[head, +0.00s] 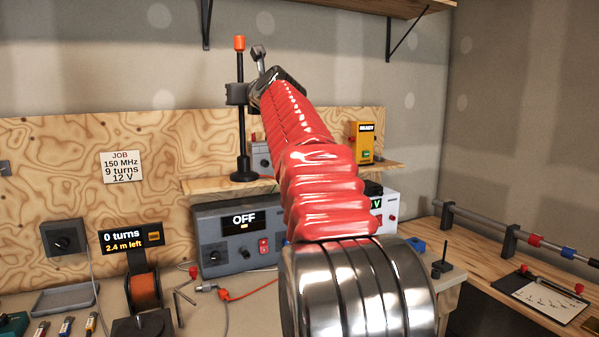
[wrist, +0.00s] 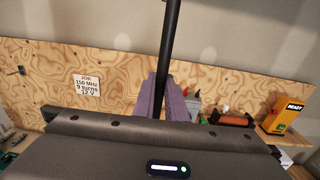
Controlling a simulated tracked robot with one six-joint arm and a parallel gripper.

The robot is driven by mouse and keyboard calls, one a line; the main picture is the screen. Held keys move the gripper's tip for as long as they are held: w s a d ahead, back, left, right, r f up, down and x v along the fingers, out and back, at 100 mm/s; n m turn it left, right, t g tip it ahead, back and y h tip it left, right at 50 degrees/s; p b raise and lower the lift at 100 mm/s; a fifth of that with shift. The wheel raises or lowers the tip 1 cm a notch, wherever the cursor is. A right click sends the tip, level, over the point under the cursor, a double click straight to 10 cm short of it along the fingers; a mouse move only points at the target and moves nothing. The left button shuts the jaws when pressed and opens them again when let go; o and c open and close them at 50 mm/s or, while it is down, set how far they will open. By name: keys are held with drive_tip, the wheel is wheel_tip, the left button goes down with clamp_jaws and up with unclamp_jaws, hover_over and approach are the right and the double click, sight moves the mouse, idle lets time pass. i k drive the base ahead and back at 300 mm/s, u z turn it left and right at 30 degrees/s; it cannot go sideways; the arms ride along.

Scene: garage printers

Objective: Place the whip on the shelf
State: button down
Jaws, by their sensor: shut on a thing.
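The whip (head: 241,130) is a thin black upright rod with an orange tip and a round, dark, wider foot. My gripper (head: 238,94) is shut on its upper part. In the wrist view the black rod (wrist: 170,40) stands between the purple finger pads of my gripper (wrist: 164,92). A narrow wooden shelf (head: 215,187) runs along the plywood back panel. The whip's foot appears over its left part in the head view; I cannot tell whether it touches. The shelf also shows in the wrist view (wrist: 285,138). My red arm hides the shelf's middle.
A yellow READY box (head: 361,143) stands on the shelf's right part. A grey power supply (head: 212,240) showing OFF is below the shelf. A higher wooden shelf (head: 345,6) hangs on black brackets. An orange wire spool (head: 144,290) and several small tools are on the bench.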

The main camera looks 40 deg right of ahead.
sight(202, 183)
drive_tip(key=i, duration=1)
